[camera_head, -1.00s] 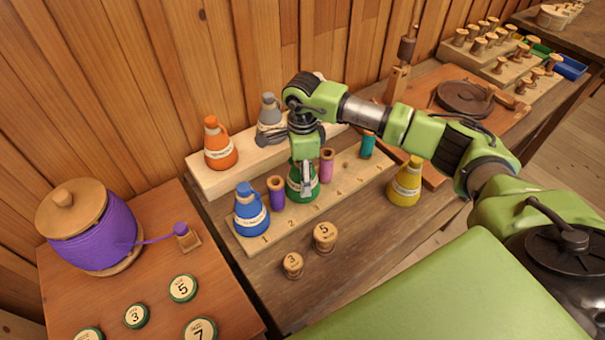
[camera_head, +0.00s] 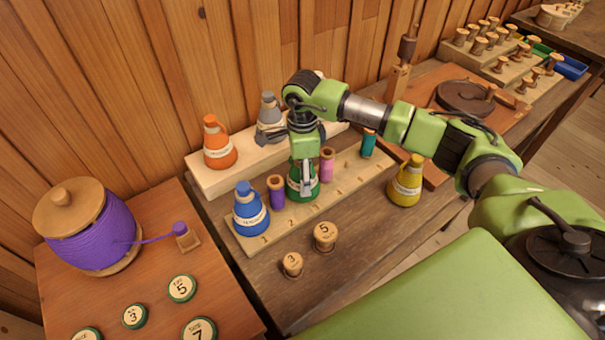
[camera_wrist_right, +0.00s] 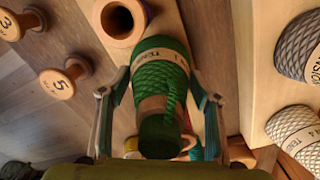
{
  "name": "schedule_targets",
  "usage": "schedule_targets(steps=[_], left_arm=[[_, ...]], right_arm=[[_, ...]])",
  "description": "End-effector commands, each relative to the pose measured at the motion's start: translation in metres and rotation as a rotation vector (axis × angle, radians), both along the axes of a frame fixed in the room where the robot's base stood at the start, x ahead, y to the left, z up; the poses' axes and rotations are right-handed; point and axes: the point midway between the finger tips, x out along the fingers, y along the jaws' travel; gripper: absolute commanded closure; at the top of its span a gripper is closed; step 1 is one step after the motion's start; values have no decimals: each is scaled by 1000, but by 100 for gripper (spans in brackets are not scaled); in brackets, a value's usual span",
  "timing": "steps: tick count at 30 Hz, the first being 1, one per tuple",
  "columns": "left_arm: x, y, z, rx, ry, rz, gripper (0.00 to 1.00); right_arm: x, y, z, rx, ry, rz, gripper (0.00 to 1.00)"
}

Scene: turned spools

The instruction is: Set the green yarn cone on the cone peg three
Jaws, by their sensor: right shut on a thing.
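The green yarn cone (camera_head: 296,190) stands upright at the numbered peg board (camera_head: 352,178), between a purple spool (camera_head: 277,192) and a pink spool (camera_head: 327,165). My right gripper (camera_head: 305,188) comes down from above and is shut on it. In the right wrist view, the cone (camera_wrist_right: 160,85) lies between the two fingers (camera_wrist_right: 162,108). The cone hides the peg beneath it, and I cannot tell whether its base rests on the board. My left gripper is not in view.
A blue cone (camera_head: 249,212) stands at the board's near left end. A teal spool (camera_head: 368,144) is farther along, with a yellow cone (camera_head: 405,184) to its right. Orange (camera_head: 219,147) and grey (camera_head: 268,122) cones stand on a rack behind. Two numbered spools (camera_head: 324,236) stand in front.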

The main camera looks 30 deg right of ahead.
Motion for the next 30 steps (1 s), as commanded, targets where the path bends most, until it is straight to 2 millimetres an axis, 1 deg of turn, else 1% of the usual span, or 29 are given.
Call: schedule_targets(steps=[8,26,27,28,30], left_arm=[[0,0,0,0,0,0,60],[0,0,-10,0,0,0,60],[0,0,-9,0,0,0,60],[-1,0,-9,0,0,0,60],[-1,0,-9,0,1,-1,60]], right_arm=[[1,0,0,1,-1,0,76],[1,0,-11,0,-2,-1,76],[1,0,-11,0,-2,-1,37],[1,0,-10,0,-2,-1,36],[1,0,-10,1,-1,-1,36]])
